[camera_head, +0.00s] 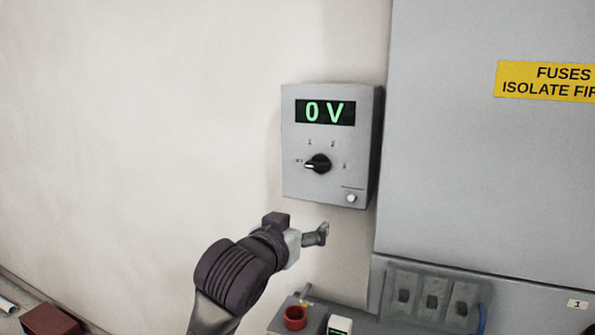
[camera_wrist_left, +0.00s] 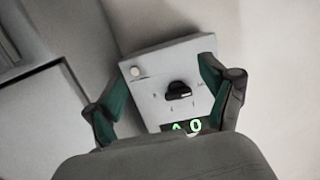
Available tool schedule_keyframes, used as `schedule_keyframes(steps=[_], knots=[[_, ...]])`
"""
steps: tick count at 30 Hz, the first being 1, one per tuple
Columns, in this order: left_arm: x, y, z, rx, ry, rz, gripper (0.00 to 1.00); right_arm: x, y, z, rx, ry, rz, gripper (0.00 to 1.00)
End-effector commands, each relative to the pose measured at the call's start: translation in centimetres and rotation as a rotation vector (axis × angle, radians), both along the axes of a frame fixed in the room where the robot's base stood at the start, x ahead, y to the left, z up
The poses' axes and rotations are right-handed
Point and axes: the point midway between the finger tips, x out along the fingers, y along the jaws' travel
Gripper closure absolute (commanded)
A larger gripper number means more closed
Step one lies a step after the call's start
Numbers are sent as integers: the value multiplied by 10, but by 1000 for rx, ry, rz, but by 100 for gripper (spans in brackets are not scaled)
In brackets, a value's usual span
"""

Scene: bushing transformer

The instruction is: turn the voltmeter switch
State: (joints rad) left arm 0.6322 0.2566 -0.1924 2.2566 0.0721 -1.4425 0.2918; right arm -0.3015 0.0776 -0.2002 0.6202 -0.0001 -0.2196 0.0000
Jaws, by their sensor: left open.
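The voltmeter (camera_head: 333,127) is a grey box on the wall with a green display (camera_head: 325,112) reading "0 V". Its black rotary switch (camera_head: 318,164) sits below the display, with its pointer turned to the left-hand mark. My left gripper (camera_head: 324,233) is below the voltmeter, apart from it. In the left wrist view the left gripper (camera_wrist_left: 165,95) is open and empty, and the switch (camera_wrist_left: 178,91) shows between its fingers, some way ahead. The voltmeter appears upside down there. My right gripper is not in view.
A large grey cabinet (camera_head: 480,170) with a yellow fuse warning label (camera_head: 548,82) stands right of the voltmeter. Below are a panel of grey switches (camera_head: 432,300) and a red cup (camera_head: 294,318). The wall left of the voltmeter is clear.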

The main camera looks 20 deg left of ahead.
Motion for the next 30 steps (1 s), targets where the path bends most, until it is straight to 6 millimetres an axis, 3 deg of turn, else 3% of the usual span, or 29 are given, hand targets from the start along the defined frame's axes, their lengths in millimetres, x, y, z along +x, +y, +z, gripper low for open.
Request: schedule_keyframes(steps=[1, 3, 6, 11, 24, 30], knots=[[-11, -1, 32, -3, -66, -3, 17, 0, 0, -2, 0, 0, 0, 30], [-24, -2, 59, -10, -121, -4, 17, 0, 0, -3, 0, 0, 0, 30], [-33, -2, 77, -16, -159, -5, 17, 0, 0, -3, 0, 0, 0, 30], [-22, -3, 82, -16, -163, -4, 17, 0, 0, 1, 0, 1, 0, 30], [67, -6, 83, -16, -162, -4, 17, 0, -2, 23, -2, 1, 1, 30], [94, -7, 82, -17, -164, -4, 17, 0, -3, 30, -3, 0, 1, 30]])
